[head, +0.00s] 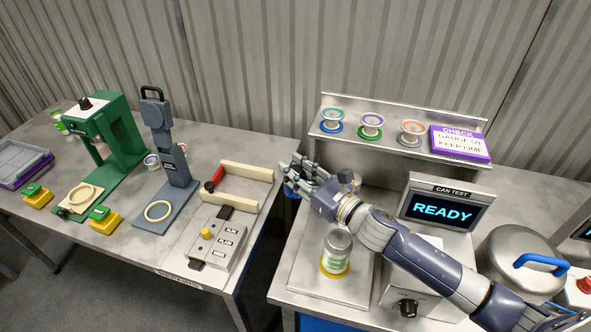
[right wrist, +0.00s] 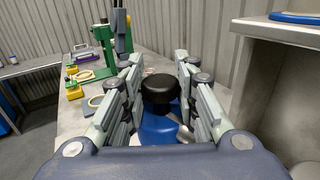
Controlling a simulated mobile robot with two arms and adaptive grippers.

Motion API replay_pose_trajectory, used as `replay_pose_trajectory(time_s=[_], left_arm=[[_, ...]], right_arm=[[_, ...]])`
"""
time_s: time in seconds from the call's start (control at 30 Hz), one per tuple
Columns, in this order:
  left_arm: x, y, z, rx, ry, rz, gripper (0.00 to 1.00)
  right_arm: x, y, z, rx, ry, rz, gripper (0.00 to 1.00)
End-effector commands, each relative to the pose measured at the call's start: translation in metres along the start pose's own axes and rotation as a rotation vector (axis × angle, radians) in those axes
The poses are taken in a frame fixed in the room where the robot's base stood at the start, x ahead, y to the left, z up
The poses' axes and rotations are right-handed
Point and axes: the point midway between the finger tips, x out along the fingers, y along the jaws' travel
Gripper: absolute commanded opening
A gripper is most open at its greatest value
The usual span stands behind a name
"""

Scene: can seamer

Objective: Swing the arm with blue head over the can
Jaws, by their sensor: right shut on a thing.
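The can (head: 337,250), silver with a green and white label, stands upright on a yellow ring on the metal base plate of the right bench. My right gripper (head: 302,172) is behind and left of the can, apart from it. In the right wrist view, its fingers (right wrist: 160,90) are on both sides of a black knob (right wrist: 159,88) on top of the blue head (right wrist: 156,128), and they are shut on it. In the head view only a small blue part of the head (head: 290,190) shows below my fingers. The swing arm is mostly hidden. My left gripper is not in view.
A shelf (head: 380,148) with several spools and a purple sign (head: 460,143) stands behind. A gap separates the left bench (head: 130,238) and its fixtures.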

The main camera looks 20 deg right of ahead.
Motion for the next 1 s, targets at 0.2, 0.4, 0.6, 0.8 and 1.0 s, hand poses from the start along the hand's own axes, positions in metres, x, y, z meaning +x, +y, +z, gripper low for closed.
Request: replay_pose_trajectory(time_s=[0.2, 0.4, 0.6, 0.8, 1.0], left_arm=[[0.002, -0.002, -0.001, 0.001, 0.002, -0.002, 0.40], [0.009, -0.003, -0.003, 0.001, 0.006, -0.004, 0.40], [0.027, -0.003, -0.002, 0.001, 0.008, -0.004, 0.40], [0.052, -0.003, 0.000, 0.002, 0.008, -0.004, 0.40], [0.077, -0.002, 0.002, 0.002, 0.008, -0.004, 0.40]], right_arm=[[-0.003, 0.001, -0.001, -0.003, 0.002, 0.022, 0.00], [-0.012, 0.008, -0.003, -0.007, 0.004, 0.112, 0.00], [-0.029, 0.019, -0.006, -0.008, 0.005, 0.262, 0.00], [-0.046, 0.027, -0.007, -0.007, 0.003, 0.407, 0.00], [-0.061, 0.032, -0.006, -0.006, 0.002, 0.521, 0.00]])
